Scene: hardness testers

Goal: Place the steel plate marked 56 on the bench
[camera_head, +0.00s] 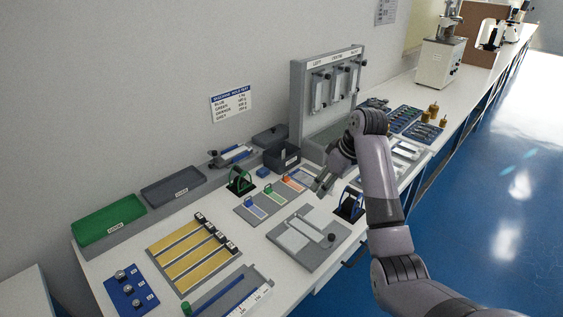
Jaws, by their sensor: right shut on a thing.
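My right gripper (326,181) hangs over the middle of the white bench (257,246), its arm coming in from the right. It is shut on a small grey piece, mostly hidden by the fingers and wrist. No number can be read on it, so I cannot tell whether it is the steel plate marked 56. I also cannot tell whether it touches what lies below. My left gripper is not in view.
A grey fixture with a pale plate (300,236) lies below the gripper. A green tray (108,219), a gold-barred board (190,256) and a tall grey rack (325,92) also take up room. Bare bench shows between them.

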